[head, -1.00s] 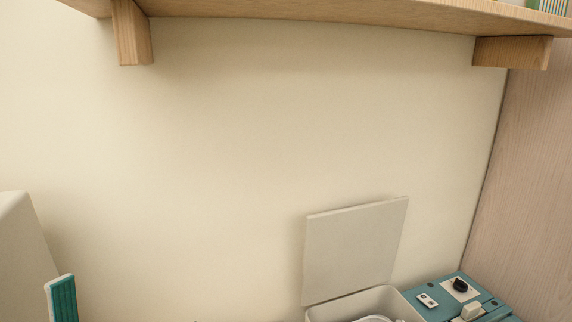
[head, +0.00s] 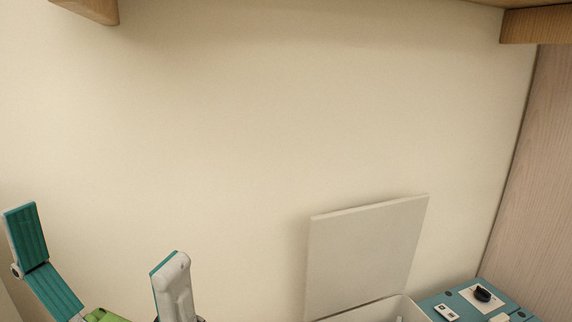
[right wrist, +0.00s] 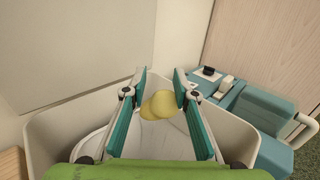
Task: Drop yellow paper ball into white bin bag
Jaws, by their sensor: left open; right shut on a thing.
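In the right wrist view, my right gripper (right wrist: 158,87) is shut on the yellow paper ball (right wrist: 159,104), held between its teal fingertips. The gripper and ball appear over the open bin (right wrist: 45,124). The white bin bag (right wrist: 92,142) lines the bin, partly hidden by my gripper. In the head view, only the bin's top rim (head: 368,309) shows at the bottom edge, with its lid (head: 365,255) raised against the wall. My left gripper (head: 98,238) is open and empty at lower left, apart from the bin.
A teal case (head: 455,303) with a dark knob stands right of the bin; it also shows in the right wrist view (right wrist: 232,95). A wooden panel (head: 545,170) closes off the right side. A wooden shelf bracket (head: 538,24) juts out above.

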